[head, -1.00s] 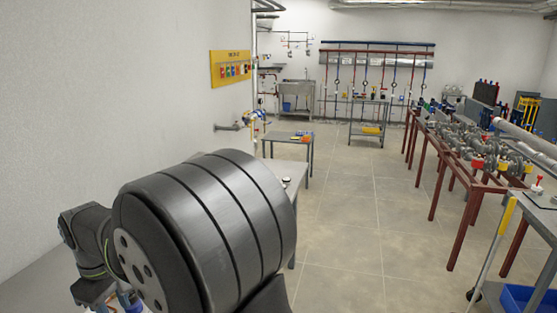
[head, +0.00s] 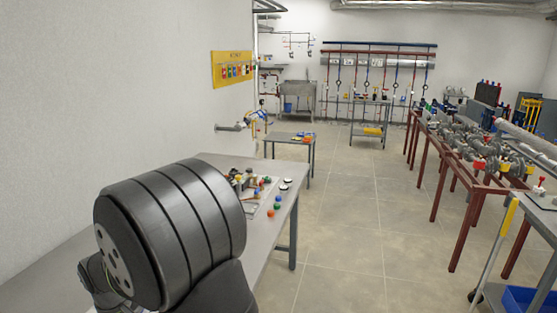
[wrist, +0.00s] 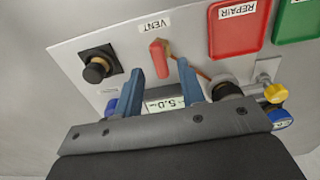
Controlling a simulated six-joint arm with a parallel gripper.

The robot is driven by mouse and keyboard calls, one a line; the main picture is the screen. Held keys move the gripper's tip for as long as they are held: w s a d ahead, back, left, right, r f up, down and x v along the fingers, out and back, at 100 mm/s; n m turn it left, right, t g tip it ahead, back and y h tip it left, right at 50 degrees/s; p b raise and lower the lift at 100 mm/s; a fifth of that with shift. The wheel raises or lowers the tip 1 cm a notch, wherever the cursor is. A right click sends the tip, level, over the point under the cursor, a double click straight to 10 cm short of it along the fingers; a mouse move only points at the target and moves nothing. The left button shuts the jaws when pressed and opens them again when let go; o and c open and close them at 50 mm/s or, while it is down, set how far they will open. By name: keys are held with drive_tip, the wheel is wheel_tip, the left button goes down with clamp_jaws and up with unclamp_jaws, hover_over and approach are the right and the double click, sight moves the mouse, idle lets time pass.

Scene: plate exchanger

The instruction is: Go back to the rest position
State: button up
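My gripper (wrist: 157,64) shows in the wrist view with its two blue fingers apart and nothing held between them. Beyond the fingers is a grey panel (wrist: 65,58) with a red lever (wrist: 159,58) under a VENT label. A small display (wrist: 175,104) reading about 5.0 shows between the fingers. I cannot tell how far the fingertips are from the panel. In the head view my dark arm fills the lower left, and the gripper is hidden.
A dark round knob (wrist: 97,68) sits left on the panel; a red REPAIR tray (wrist: 238,27) and a green one (wrist: 296,20) lie upper right. In the head view, a grey table (head: 262,232) carries several small coloured parts. The floor (head: 345,220) to its right is clear.

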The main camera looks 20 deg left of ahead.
wheel_tip(320, 180, down, 2)
drive_tip(key=shift+f, duration=0.1)
drive_tip(key=shift+m, duration=0.3)
drive_tip(key=m, duration=0.4)
drive_tip(key=shift+m, duration=2.6)
wheel_tip(320, 180, up, 17)
drive_tip(key=n, duration=0.8)
wheel_tip(320, 180, down, 17)
